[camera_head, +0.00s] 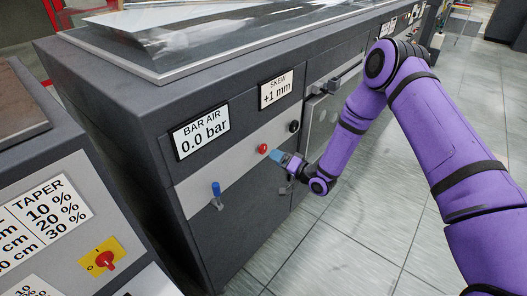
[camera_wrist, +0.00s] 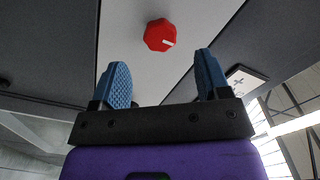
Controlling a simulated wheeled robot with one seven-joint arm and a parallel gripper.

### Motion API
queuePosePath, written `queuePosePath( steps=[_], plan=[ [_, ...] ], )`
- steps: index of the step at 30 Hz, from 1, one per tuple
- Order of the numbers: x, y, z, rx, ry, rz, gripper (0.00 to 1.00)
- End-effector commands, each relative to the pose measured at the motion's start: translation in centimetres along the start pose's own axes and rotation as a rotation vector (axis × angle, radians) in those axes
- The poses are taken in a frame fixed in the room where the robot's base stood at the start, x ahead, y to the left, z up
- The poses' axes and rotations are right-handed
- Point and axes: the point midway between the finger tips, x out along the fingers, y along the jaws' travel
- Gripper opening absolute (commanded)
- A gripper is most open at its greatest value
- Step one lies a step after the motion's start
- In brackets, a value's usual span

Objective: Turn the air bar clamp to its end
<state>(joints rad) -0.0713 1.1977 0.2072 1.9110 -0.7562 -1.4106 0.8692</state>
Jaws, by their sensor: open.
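A red knob (camera_head: 262,148) sits on the light strip of the dark machine's front, below the readout signs. In the wrist view the red knob (camera_wrist: 160,35) has a white pointer mark turned toward the right. My gripper (camera_head: 279,157) is just right of the knob in the head view. In the wrist view my gripper (camera_wrist: 162,62) is open, its blue fingers apart, with the knob beyond the gap and nothing between them. A blue-handled lever (camera_head: 216,190) stands upright on the same strip, to the left. No part is labelled as the air bar clamp.
A BAR AIR sign (camera_head: 201,132) reads 0.0 bar and a SKEW sign (camera_head: 277,90) reads +1 mm. A black knob (camera_head: 294,126) is right of the red one. A cabinet with a yellow-backed red switch (camera_head: 104,260) stands at left. The tiled floor (camera_head: 335,240) is clear.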

Motion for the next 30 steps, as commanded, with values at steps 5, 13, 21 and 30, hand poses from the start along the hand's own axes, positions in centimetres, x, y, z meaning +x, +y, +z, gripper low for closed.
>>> queuePosePath(
  steps=[5, 13, 21, 30],
  plan=[
    [3.4, -0.1, 0.1, -0.003, -0.002, -0.001, 0.7],
    [6.6, 0.0, 0.0, -0.001, -0.001, 0.0, 0.7],
    [7.3, 0.0, 0.0, 0.0, 0.0, 0.002, 0.7],
    [7.2, 0.0, 0.0, 0.0, 0.0, 0.002, 0.33]
  ],
)
